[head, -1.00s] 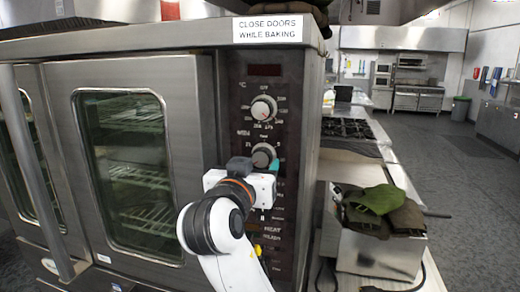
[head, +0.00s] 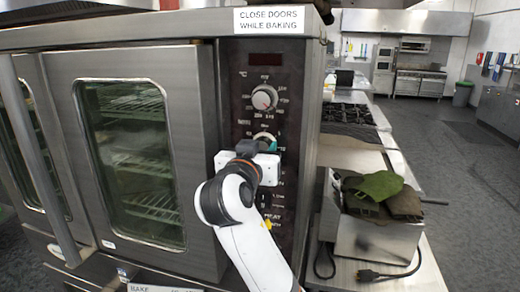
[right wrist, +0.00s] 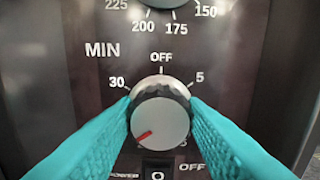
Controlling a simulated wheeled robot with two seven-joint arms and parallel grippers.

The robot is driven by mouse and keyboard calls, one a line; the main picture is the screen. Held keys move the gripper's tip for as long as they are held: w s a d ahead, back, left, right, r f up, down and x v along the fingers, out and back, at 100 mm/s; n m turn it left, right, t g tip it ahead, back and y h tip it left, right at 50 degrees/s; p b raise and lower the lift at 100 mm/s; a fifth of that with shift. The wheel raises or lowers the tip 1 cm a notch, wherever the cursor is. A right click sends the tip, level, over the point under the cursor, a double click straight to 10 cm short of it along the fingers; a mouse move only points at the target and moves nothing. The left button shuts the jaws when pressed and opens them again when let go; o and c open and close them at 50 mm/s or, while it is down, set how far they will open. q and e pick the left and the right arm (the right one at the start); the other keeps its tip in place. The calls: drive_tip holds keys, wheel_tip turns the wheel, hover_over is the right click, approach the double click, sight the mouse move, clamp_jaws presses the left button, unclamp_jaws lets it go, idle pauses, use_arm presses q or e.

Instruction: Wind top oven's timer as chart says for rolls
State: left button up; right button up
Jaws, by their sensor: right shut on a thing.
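The top oven's timer knob (right wrist: 160,122) has a silver rim and pale face, under "MIN". Its red mark points to the lower left. "OFF" is at the top, "30" upper left and "5" upper right; lower numbers are mostly hidden. My right gripper (right wrist: 161,108) is shut on this knob, a teal finger on each side. In the head view my right gripper (head: 266,147) covers the lower part of the timer knob (head: 264,138). A white sheet (head: 165,288) reading "BAKE" is cut off at the bottom edge; no roll time is readable. My left gripper is out of view.
The temperature knob (head: 264,97) is just above the timer. A rocker switch (right wrist: 158,174) is just below it. The glass oven door (head: 125,160) is closed at the left. A metal box with cloths (head: 378,235) stands on the counter to the right.

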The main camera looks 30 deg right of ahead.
drive_tip(key=m+b, duration=0.3)
drive_tip(key=shift+b, duration=0.35)
drive_tip(key=o, duration=1)
drive_tip(key=shift+c, duration=0.2)
drive_tip(key=shift+s, duration=0.1)
drive_tip(key=shift+a, duration=0.1)
